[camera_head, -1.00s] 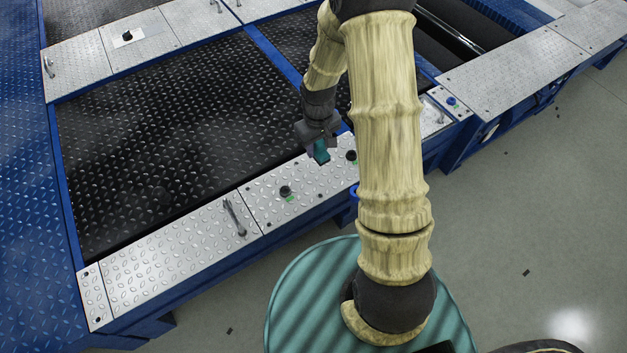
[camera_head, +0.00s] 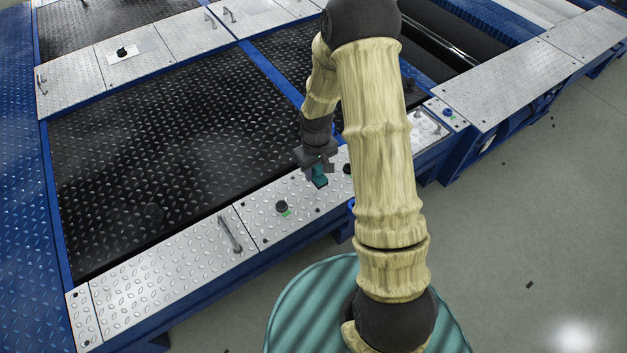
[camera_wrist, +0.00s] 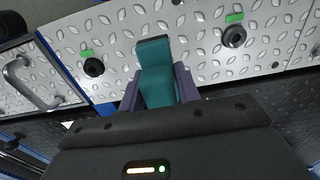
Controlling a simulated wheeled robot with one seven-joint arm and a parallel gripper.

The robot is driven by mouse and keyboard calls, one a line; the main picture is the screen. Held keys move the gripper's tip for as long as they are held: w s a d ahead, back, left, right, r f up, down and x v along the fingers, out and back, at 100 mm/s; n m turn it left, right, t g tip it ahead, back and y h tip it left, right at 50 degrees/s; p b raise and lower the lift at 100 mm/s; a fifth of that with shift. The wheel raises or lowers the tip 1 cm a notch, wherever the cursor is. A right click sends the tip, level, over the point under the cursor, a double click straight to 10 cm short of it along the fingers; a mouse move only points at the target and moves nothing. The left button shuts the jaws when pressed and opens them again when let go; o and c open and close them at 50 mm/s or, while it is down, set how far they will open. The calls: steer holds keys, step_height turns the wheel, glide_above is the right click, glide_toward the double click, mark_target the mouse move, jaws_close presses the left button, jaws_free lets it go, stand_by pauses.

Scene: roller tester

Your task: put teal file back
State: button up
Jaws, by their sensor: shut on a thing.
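The teal file (camera_head: 319,177) is held between the fingers of my gripper (camera_head: 314,168), over the silver tread-plate ledge of the tester. In the wrist view the teal file (camera_wrist: 156,75) points away from my gripper (camera_wrist: 158,92), with a dark finger on each side of it. My gripper is shut on it. The file's far end is over the plate; I cannot tell whether it touches.
The ledge carries black knobs (camera_head: 282,206) with green labels and a metal handle (camera_head: 230,234). A second knob (camera_wrist: 234,37) shows right of the file in the wrist view. A black tread plate (camera_head: 160,150) lies behind the ledge. Open floor (camera_head: 540,200) is at the right.

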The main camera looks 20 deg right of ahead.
mark_target(316, 180)
step_height(316, 180, down, 5)
steer(key=shift+a+r+b, duration=0.15)
steer(key=shift+r+b, duration=0.05)
steer(key=shift+b, duration=0.95)
steer(key=shift+f, duration=0.25)
steer(key=shift+s+d+r, duration=0.1)
steer(key=shift+d, duration=0.3)
steer(key=shift+a+f, duration=0.15)
steer(key=shift+f, duration=0.05)
steer(key=o, duration=1)
steer(key=shift+a, duration=0.1)
